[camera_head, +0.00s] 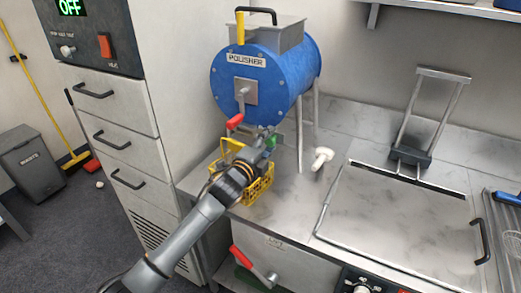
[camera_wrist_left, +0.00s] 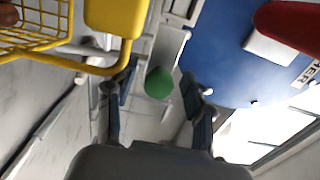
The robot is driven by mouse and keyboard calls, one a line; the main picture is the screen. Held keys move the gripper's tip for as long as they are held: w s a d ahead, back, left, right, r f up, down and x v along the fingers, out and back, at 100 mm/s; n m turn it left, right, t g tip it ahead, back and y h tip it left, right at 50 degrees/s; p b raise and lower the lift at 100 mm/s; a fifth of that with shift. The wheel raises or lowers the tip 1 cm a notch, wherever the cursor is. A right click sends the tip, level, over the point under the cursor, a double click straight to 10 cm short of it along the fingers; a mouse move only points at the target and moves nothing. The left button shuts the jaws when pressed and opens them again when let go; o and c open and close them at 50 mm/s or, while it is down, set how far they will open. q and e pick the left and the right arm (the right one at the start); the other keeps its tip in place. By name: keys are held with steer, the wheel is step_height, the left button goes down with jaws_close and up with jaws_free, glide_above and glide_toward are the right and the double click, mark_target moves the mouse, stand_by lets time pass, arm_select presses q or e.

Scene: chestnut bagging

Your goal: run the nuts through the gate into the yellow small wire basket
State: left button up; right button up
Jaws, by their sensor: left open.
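The blue drum labelled POLISHER (camera_head: 262,80) stands on the counter with a red-gripped crank (camera_head: 235,122) on its front. The yellow small wire basket (camera_head: 262,190) stands below the drum, partly hidden behind my left arm. Its wire mesh shows at the top left of the left wrist view (camera_wrist_left: 35,30), with a brown item at its edge. A green knob (camera_wrist_left: 158,82) shows under the drum, also in the head view (camera_head: 271,141). My left gripper (camera_wrist_left: 157,90) is open, its fingers on either side of the knob; contact is unclear. My right gripper is out of view. No gate opening is clearly visible.
A white knobbed object (camera_head: 321,158) lies on the counter right of the basket. A flat lidded plate (camera_head: 395,225) fills the right side. A drawer cabinet (camera_head: 110,120) stands left. A red-handled lever (camera_head: 255,265) sticks out from the counter front.

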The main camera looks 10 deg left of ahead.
arm_select(q)
steer(key=v, duration=1.1)
steer(key=shift+s+a, duration=0.25)
